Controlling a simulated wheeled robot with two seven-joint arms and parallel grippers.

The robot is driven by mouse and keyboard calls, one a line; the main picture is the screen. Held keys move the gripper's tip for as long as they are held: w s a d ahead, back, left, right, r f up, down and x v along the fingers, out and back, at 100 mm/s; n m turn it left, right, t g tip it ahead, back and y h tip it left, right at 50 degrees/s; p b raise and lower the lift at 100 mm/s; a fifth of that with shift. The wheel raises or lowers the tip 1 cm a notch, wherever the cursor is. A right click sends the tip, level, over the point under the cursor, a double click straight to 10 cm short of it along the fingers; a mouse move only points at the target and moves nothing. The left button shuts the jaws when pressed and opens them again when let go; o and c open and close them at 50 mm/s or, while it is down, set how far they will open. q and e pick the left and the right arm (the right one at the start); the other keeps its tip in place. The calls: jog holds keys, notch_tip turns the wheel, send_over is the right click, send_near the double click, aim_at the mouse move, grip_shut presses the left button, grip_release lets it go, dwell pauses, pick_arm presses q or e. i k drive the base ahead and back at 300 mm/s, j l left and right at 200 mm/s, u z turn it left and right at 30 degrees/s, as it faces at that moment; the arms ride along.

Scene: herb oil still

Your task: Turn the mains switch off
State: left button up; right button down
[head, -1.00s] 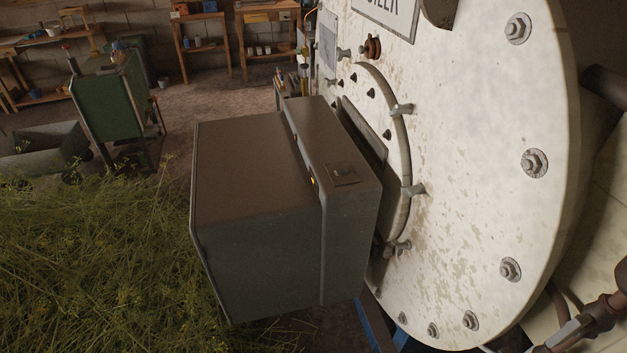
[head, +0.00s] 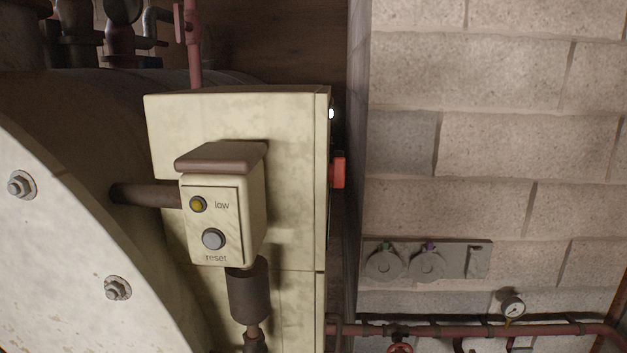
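A cream cabinet (head: 292,225) stands beside the boiler, its right side seen nearly edge-on. A red block-like part (head: 338,172) sticks out from that right side; it may be the mains switch, but its face and setting cannot be read from this angle. A small white light or spot (head: 331,114) shows above it on the same side. Neither of my grippers is in view.
A small box (head: 222,220) marked "low" and "reset" has a yellow lamp (head: 197,204) and a grey button (head: 213,239). The pale boiler end (head: 60,240) fills the left. A block wall (head: 480,140) at right carries a grey panel (head: 460,258), a gauge (head: 512,307) and a red pipe (head: 550,330).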

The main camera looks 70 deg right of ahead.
aim_at(337, 170)
jog(key=l+z, duration=0.1)
jog(key=z, duration=1.35)
jog(key=l+z, duration=0.5)
jog(key=l, duration=0.15)
jog(key=i, duration=0.05)
